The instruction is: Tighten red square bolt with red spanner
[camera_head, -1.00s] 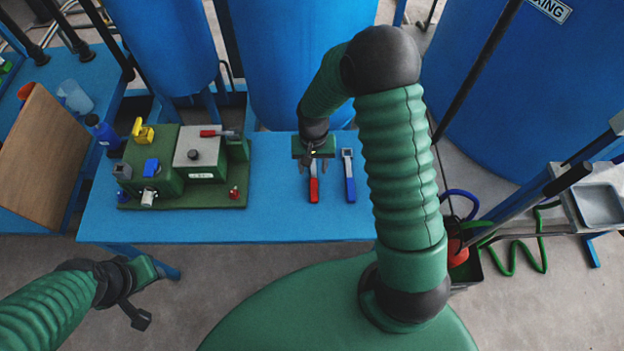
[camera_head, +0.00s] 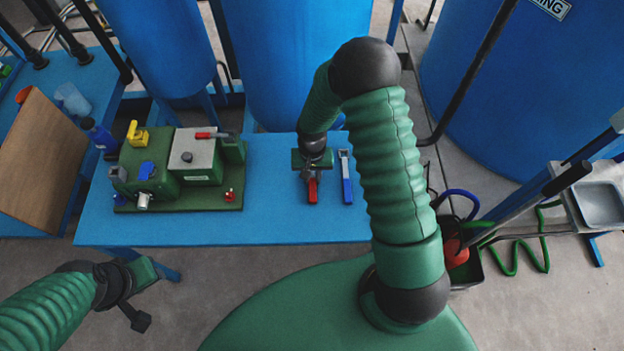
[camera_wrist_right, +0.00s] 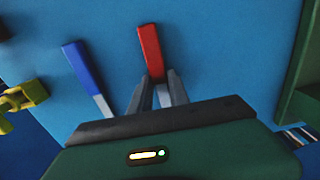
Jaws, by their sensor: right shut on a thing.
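The red spanner (camera_head: 312,192) lies on the blue table, its red handle toward me; it also shows in the right wrist view (camera_wrist_right: 149,48). My right gripper (camera_head: 312,181) is low over the table, its fingers (camera_wrist_right: 158,80) shut on the spanner just behind the red handle. The spanner's head is hidden under the gripper. A small red bolt (camera_head: 230,195) stands at the right front corner of the green machine's base, left of the gripper; its square shape is too small to make out. My left gripper (camera_head: 140,290) hangs in front of the table, away from everything; its jaws are unclear.
A blue spanner (camera_head: 346,180) lies close to the right of the red one. The green machine (camera_head: 150,170) carries a yellow part, a blue part and a red-handled lever (camera_head: 208,135). Blue tanks (camera_head: 290,60) stand behind the table (camera_head: 270,225). The table's front middle is clear.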

